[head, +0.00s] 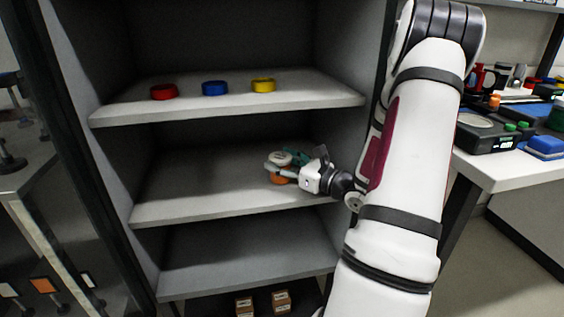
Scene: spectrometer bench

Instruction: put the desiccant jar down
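The desiccant jar (279,158) shows as a small round thing with a pale top and an orange lower part, over the middle shelf (190,209) of the open cabinet. My gripper (281,170) reaches in from the right and appears shut on the jar, with a light finger across its near side. A teal patch shows just behind the fingers; I cannot tell what it belongs to. The jar seems upright. Its base is small and partly covered, so I cannot tell whether it touches the shelf.
The middle shelf is clear left of the jar. Small boxes (282,300) stand at the cabinet's bottom. A bench (510,172) with instruments stands right of my arm.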

